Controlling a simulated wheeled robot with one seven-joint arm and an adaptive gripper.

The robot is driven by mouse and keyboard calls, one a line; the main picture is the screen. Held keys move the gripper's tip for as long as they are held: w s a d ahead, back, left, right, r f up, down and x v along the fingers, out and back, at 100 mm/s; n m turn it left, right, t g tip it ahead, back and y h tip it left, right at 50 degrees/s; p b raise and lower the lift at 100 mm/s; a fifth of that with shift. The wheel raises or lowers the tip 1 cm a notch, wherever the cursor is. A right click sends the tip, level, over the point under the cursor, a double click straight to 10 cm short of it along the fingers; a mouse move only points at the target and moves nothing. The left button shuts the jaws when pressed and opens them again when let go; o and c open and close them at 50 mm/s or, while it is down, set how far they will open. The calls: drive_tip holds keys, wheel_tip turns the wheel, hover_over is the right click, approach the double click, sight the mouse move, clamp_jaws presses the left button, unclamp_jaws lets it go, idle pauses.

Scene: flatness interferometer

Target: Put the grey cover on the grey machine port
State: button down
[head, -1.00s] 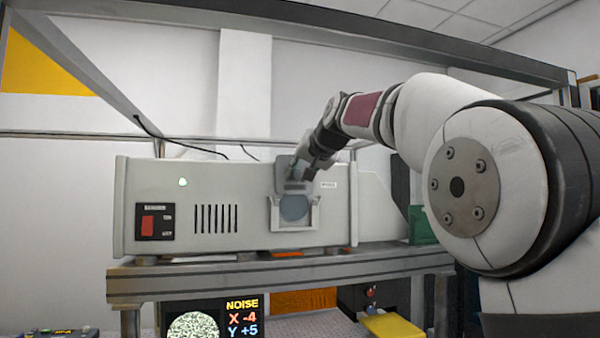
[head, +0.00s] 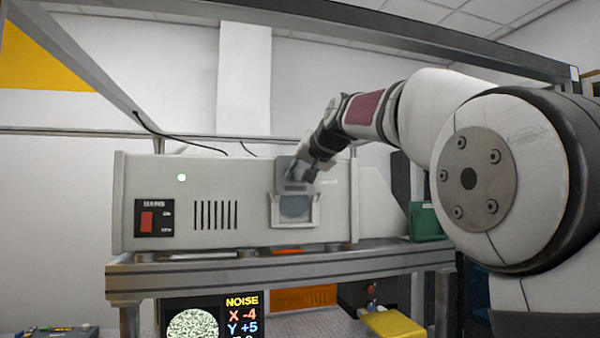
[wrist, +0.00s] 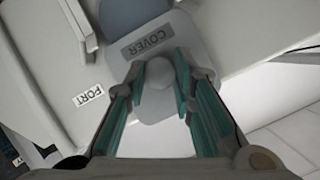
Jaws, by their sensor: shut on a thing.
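The grey cover (head: 285,174) is a flat plate at the front of the grey machine, and my gripper (head: 302,176) is shut on it. In the wrist view the cover (wrist: 165,52) carries a "COVER" label, and my gripper (wrist: 163,85) has its two fingers on either side of the cover's round knob (wrist: 160,74). The machine port (head: 294,207) is a round blue-grey opening in a pale U-shaped frame. The cover's lower edge overlaps the top of the port, and the lower part of the port stays visible. Whether the cover touches the frame, I cannot tell.
The grey machine (head: 237,225) has a red mains switch (head: 147,220) and vent slots, and it stands on a metal bench (head: 200,277). Below are a noise screen (head: 213,318) and a yellow block (head: 391,324). A green box (head: 426,221) is at the right.

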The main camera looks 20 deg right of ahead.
drive_tip(key=shift+f+b, duration=2.2)
drive_tip(key=shift+f, duration=1.35)
idle(2.9)
drive_tip(key=c, duration=1.3)
unclamp_jaws()
drive_tip(key=v, duration=1.2)
